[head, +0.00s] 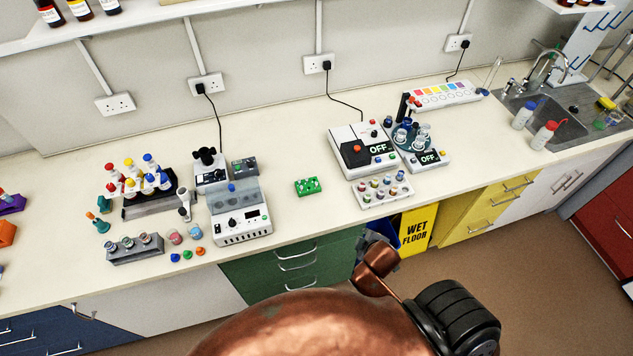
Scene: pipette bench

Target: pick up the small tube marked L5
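I cannot read the mark L5 on any tube from here. A white rack (383,190) with several small coloured-cap tubes stands in front of the devices marked OFF, near the bench's front edge. A small green rack (308,187) with little pieces in it sits to its left. A grey rack (135,250) at the front left holds several small tubes or vials. Neither of my grippers shows in the head view. Copper and black parts of my own body fill the bottom middle.
A grey-white device (238,213) and a tube rack with coloured caps (148,190) stand on the left. A device marked OFF (362,150) stands behind the white rack. A sink (565,115) with bottles is at right. Bench around the green rack is clear.

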